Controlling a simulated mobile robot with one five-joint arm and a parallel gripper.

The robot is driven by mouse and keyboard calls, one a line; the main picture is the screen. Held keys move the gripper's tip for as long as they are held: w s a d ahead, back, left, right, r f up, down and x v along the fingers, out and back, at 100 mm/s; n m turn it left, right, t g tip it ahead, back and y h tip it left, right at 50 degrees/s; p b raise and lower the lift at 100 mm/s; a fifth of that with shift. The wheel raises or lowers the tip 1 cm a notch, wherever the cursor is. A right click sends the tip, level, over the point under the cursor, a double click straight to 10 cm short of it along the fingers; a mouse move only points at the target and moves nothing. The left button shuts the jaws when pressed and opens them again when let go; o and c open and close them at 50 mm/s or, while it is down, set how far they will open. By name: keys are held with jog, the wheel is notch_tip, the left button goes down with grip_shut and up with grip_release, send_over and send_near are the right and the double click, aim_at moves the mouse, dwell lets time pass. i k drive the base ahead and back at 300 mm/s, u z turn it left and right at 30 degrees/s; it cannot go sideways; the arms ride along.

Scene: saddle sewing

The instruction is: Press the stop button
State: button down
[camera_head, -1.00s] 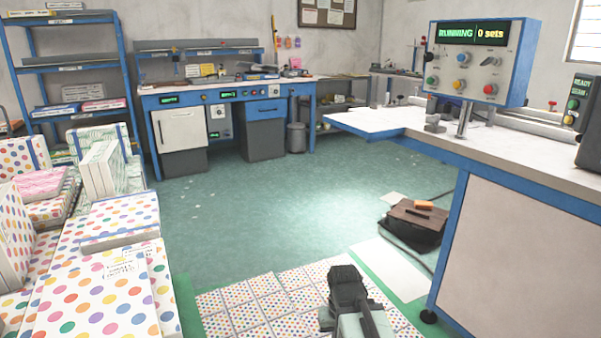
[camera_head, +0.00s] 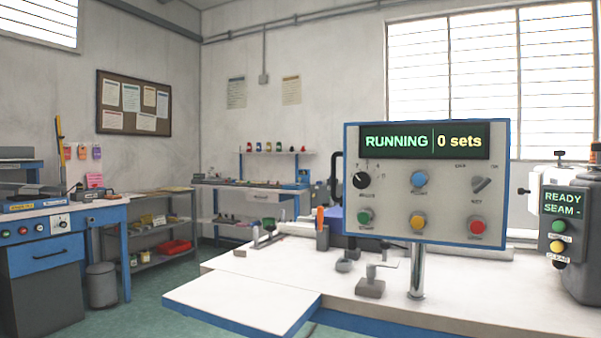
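A control panel (camera_head: 398,210) with a blue frame stands on a metal post above the white workbench, right of centre. Its display (camera_head: 425,141) reads "RUNNING" and "0 sets". At its lower right is a red button (camera_head: 476,226), with a small label below that is too blurred to read surely. A green button (camera_head: 364,217), a yellow button (camera_head: 417,222) and a blue button (camera_head: 419,179) are on the same face, along with a black knob (camera_head: 362,180) and a grey switch (camera_head: 481,184). My gripper is not in view.
The white workbench (camera_head: 240,292) spans the lower right, with a small clamp (camera_head: 370,286) in front of the panel. A grey machine with a "READY SEAM" display (camera_head: 563,203) stands at the right edge. Green floor (camera_head: 150,310) is open at the lower left.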

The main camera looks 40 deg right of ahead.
aim_at(477, 227)
jog(key=u, duration=0.05)
jog(key=i, duration=1.05)
jog(key=z, duration=2.25)
